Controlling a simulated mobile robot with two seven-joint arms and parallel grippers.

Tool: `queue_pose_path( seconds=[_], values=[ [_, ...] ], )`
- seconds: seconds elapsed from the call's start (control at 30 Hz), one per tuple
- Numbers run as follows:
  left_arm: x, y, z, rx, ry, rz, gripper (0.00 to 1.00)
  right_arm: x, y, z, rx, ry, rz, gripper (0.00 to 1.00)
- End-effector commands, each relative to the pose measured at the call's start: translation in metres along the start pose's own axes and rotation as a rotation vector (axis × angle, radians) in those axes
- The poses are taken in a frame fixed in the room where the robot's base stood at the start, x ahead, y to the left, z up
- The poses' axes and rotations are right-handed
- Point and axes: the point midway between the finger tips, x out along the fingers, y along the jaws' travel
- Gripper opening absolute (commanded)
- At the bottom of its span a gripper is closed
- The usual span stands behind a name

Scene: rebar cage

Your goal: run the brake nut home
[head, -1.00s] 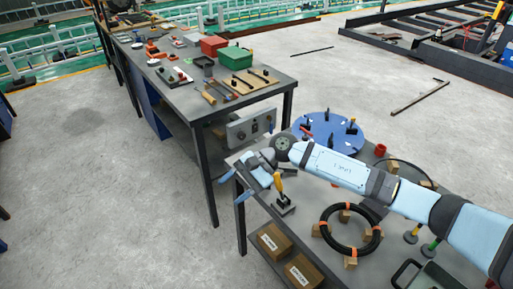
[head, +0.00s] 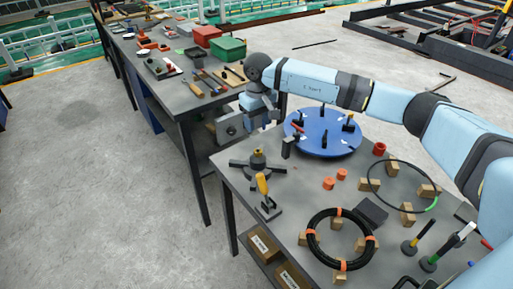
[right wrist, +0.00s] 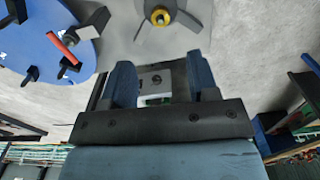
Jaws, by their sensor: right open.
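A dark three-armed hub (head: 240,165) sits at the left corner of the near table, with a small brass-yellow nut-like piece (head: 258,153) on top at its centre. This looks like the brake nut; how far down it sits I cannot tell. In the right wrist view the yellow piece (right wrist: 160,17) shows at the top edge, beyond the fingertips. My right gripper (head: 262,116) hangs above and behind the hub, apart from it. Its two blue-grey fingers (right wrist: 160,75) are spread, with nothing held between them. My left gripper is not in view.
A blue round plate (head: 325,132) with black upright posts stands right of the hub. A yellow-handled clamp (head: 263,186) is just in front. A black coil (head: 318,233) lies on wooden blocks. A grey box (head: 230,127) sits behind the table. The far table (head: 185,98) holds tools.

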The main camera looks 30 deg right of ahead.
Motion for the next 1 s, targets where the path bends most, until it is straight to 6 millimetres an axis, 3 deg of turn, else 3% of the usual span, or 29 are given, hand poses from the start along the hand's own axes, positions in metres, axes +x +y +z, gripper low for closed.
queue_pose_path(
  seconds=[0.3,0.5,0.93,0.97,1.0],
  values=[
    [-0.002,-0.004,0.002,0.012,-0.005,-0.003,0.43,0.069,-0.001,0.001,0.001,-0.004,-0.003,0.54],
    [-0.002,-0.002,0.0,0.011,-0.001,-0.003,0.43,0.098,-0.002,0.0,0.001,-0.002,-0.004,0.54],
    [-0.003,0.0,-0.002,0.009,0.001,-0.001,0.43,0.11,-0.001,0.0,0.001,0.001,-0.003,0.54],
    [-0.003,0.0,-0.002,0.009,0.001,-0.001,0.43,0.11,-0.001,0.0,0.001,0.001,-0.003,0.52],
    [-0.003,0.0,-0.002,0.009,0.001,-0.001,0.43,0.11,-0.001,0.0,0.001,0.0,-0.003,0.43]
  ],
)
